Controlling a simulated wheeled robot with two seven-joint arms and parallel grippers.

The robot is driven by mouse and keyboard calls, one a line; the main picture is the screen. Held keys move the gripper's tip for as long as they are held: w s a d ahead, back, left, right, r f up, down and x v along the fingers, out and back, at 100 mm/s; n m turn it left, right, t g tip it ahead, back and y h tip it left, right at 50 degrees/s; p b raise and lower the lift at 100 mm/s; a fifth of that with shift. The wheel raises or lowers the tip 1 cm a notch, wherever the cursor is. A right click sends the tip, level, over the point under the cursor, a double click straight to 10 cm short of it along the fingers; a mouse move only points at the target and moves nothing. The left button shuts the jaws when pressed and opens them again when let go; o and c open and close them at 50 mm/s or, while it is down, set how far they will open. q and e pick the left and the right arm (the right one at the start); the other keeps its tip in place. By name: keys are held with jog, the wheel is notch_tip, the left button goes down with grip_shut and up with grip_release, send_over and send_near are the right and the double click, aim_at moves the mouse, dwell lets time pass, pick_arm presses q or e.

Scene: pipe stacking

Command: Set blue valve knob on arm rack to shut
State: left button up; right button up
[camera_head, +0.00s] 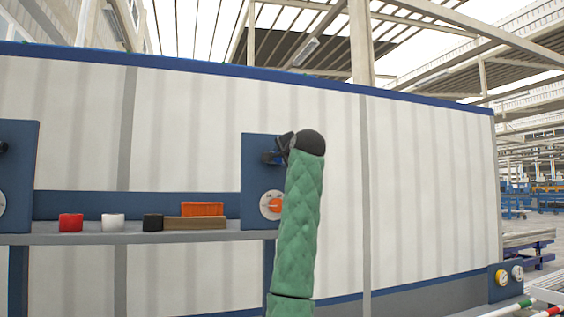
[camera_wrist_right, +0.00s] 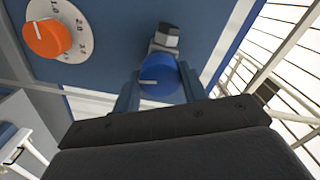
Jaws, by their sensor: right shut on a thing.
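The blue valve knob (camera_wrist_right: 160,73) is round with a thin pale mark on its left side, and sits on the blue panel of the rack (camera_head: 257,181). My right gripper (camera_head: 274,157) reaches the upper part of this panel. In the right wrist view its two blue-grey fingers stand on either side of the knob and are shut on it. In the head view the gripper and my green-sleeved arm hide the knob. My left gripper is not in view.
An orange knob (camera_wrist_right: 47,37) on a numbered white dial sits beside the blue knob; it also shows below my gripper (camera_head: 272,205).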

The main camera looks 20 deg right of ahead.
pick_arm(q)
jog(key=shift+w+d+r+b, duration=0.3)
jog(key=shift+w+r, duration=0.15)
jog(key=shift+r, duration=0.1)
pick_arm(e)
jog(key=shift+m, duration=1.2)
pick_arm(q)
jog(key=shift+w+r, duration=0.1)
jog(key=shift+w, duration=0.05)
pick_arm(e)
jog(key=o, duration=1)
jog(key=shift+c, duration=0.2)
jog(key=shift+d, duration=0.1)
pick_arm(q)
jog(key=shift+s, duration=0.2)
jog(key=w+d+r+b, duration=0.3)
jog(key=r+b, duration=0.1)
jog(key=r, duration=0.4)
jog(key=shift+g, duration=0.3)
pick_arm(e)
jog(key=s, duration=0.7)
jog(key=shift+s+d, duration=0.15)
jog(key=shift+s, duration=0.25)
